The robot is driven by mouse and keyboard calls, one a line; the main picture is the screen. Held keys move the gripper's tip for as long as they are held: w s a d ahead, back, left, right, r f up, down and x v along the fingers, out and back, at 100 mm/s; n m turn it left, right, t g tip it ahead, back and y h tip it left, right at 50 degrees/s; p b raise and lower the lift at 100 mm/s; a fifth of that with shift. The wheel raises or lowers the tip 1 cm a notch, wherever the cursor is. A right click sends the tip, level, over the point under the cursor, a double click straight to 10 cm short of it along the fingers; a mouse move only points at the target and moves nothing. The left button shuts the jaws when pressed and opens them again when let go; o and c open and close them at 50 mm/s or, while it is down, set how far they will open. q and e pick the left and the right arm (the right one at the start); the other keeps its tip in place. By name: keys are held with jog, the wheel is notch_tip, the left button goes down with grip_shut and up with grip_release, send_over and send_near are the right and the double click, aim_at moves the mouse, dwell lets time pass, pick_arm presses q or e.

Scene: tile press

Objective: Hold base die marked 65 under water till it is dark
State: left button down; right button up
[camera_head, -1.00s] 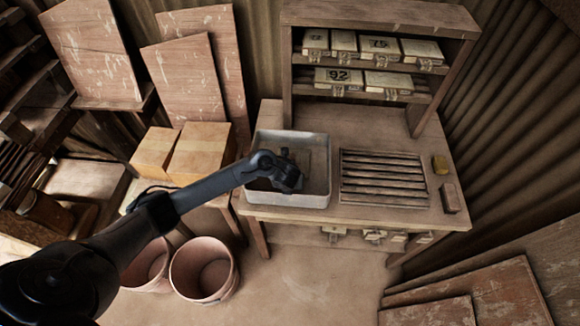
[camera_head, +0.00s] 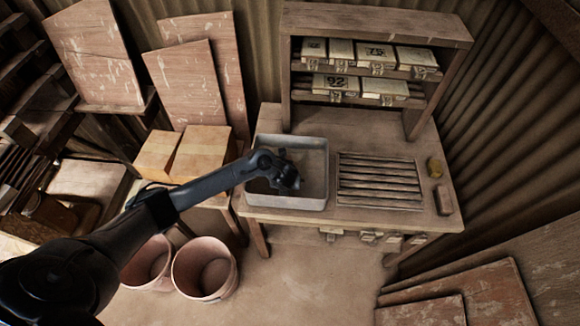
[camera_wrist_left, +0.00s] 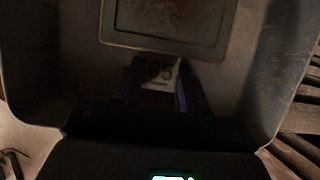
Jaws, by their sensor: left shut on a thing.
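The base die (camera_wrist_left: 166,45) is a rectangular block with a raised border, at the top of the left wrist view. Its pale tag marked 65 (camera_wrist_left: 160,72) sits between the fingers of my left gripper (camera_head: 287,178), which is shut on it. The gripper and die are inside the grey metal basin (camera_head: 290,204) on the bench. In the head view the gripper mostly hides the die. The wrist view is dim, so I cannot tell the water level or whether the die has darkened. My right gripper is not in view.
A slatted rack (camera_head: 380,180) lies on the bench right of the basin. A shelf (camera_head: 378,22) with several tagged dies stands behind. Buckets (camera_head: 205,268) stand on the floor.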

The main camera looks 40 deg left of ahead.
pick_arm(q)
jog(key=shift+r+p, duration=2.65)
jog(key=shift+r, duration=0.45)
jog(key=shift+w+r+p, duration=0.1)
jog(key=shift+r+p, duration=0.9)
jog(key=shift+r, duration=0.1)
notch_tip(320, 180, up, 4)
jog(key=p, duration=0.4)
